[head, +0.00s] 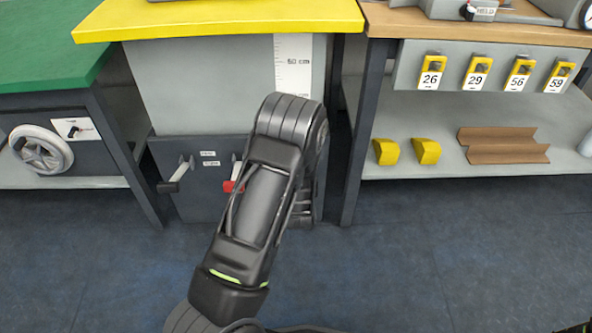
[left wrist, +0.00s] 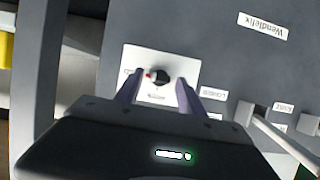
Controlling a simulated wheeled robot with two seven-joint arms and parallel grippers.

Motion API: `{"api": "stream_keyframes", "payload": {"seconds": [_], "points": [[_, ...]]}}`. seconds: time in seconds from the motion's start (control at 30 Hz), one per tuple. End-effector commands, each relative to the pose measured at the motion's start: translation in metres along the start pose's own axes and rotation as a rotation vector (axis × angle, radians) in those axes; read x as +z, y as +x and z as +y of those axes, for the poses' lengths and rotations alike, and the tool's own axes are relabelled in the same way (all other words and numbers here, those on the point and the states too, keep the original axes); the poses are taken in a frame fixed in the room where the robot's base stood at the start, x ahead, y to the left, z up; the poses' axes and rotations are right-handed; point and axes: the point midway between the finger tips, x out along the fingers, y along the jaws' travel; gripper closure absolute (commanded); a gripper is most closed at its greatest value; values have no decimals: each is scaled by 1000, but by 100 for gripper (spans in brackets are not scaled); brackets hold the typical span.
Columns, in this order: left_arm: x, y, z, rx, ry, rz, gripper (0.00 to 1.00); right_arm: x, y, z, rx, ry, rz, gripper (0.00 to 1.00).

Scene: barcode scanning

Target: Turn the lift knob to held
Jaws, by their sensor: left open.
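The lift knob (left wrist: 160,77) is small and black with a red mark at its left side in the left wrist view. It sits on a white plate (left wrist: 186,63) on the grey panel; the plate's small lettering is too blurred to read. My left gripper (left wrist: 157,84) is open, one finger on each side of the knob. I cannot tell whether the fingers touch it. In the head view my own arm covers the gripper and the knob. My right gripper is not in view.
The lift's grey cabinet (head: 195,125) has a yellow top (head: 220,16). A shelf bench (head: 490,30) stands close on the right, a green bench (head: 45,40) on the left.

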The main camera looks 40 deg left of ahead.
Motion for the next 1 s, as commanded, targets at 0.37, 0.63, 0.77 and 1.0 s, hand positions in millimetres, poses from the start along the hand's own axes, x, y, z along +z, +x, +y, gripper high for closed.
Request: {"api": "stream_keyframes", "payload": {"seconds": [0.37, 0.63, 0.77, 1.0], "points": [[-3, -28, 1, 2, 0, -2, 54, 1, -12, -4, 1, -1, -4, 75], [-1, -70, 1, 2, 0, -2, 54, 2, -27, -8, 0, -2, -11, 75], [0, -78, 0, 0, -1, -1, 54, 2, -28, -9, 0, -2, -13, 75], [0, -78, 0, 0, -1, 0, 54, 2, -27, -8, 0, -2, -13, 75]]}}
